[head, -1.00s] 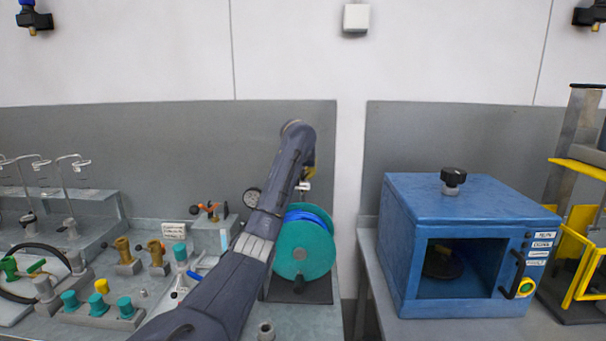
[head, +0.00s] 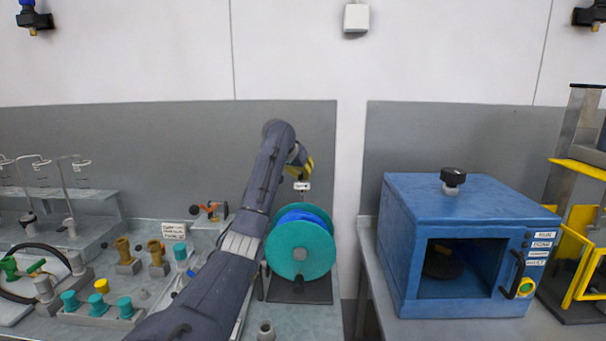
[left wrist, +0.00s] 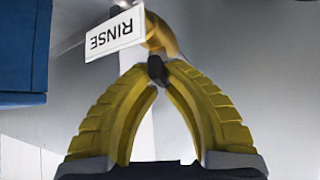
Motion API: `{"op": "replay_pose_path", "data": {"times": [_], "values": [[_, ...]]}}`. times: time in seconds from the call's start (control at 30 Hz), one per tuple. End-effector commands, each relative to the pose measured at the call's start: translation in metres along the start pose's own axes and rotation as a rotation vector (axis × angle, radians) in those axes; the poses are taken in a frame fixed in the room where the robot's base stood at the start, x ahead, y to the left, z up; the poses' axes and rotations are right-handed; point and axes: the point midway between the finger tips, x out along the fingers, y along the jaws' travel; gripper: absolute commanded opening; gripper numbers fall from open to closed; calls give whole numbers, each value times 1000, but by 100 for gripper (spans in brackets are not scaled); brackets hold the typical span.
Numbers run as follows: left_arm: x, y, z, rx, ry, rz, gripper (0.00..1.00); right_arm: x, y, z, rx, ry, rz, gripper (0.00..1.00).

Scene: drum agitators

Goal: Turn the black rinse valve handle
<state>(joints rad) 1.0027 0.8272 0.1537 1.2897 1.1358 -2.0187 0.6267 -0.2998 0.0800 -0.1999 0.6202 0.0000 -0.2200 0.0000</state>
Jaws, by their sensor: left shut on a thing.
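The black rinse valve handle (left wrist: 157,71) shows in the left wrist view as a small dark piece between my left fingertips. Behind it is the brass-coloured valve body (left wrist: 160,36), beside a white tag reading RINSE (left wrist: 114,34), upside down in this view. My left gripper (left wrist: 160,66) has its yellow ribbed fingers shut on the handle. In the head view my left gripper (head: 303,170) is just above the small white tag (head: 302,186), over the teal reel. The handle itself cannot be made out there. My right gripper is in neither view.
The teal hose reel (head: 301,253) stands directly below the valve. A blue cabinet (head: 467,195) with a black top knob is to the right, across a gap between benches. Brass and teal fittings crowd the left bench. The wall above is mostly clear.

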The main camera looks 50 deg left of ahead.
Motion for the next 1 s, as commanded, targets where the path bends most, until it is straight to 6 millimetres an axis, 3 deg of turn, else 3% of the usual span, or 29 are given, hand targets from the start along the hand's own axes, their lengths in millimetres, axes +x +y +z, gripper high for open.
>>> {"op": "replay_pose_path", "data": {"times": [0.6,1.0], "values": [[-1,-2,-1,403,0,409,0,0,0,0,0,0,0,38],[-1,-1,-1,555,1,558,0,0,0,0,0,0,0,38]]}}
